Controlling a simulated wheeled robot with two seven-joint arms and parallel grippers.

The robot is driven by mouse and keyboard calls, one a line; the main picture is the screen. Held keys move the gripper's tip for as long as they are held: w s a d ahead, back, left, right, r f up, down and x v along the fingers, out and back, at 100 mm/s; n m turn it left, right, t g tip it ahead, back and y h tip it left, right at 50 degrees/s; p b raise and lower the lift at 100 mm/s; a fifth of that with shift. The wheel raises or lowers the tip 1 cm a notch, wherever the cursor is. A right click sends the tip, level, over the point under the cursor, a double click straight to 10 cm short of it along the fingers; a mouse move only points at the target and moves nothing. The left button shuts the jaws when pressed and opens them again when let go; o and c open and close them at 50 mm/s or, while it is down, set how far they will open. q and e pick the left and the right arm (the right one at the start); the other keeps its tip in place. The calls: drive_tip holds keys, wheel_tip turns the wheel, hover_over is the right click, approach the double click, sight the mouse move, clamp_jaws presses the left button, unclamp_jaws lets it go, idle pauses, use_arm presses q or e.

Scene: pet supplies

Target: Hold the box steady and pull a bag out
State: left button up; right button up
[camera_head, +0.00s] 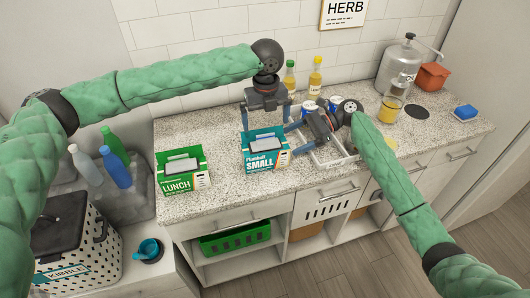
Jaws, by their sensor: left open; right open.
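A teal box marked SMALL (265,158) stands on the speckled counter, with a pale slot or bag edge (265,137) showing at its top. My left gripper (266,121) points down over this box, open, its fingers spread at the left and right of the box's back part. Whether they touch it I cannot tell. My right gripper (296,139) is open and reaches in from the right, its fingertips close to the box's right side. A green box marked LUNCH (183,180) stands to the left, with a similar pale top.
A white wire rack (335,152) lies right of the teal box, near my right gripper. Cans (309,107), bottles (315,77) and a metal dispenser (398,68) stand behind. Counter (225,160) shows free between the two boxes.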

sight(282, 142)
use_arm(q)
drive_tip(key=shift+w+a+f, duration=0.15)
drive_tip(key=shift+w+f, duration=0.05)
drive_tip(key=shift+w, duration=0.05)
use_arm(e)
drive_tip(key=x, duration=0.5)
drive_tip(key=shift+w+f, duration=0.1)
drive_tip(key=shift+w, duration=0.15)
use_arm(q)
drive_tip(key=shift+s+r, duration=0.15)
drive_tip(key=shift+s, duration=0.05)
use_arm(e)
drive_tip(key=shift+s+a+f, duration=0.15)
drive_tip(key=shift+s+a, duration=0.2)
drive_tip(key=shift+a, duration=0.2)
use_arm(q)
drive_tip(key=shift+w, duration=0.1)
use_arm(e)
drive_tip(key=shift+w+f, duration=0.1)
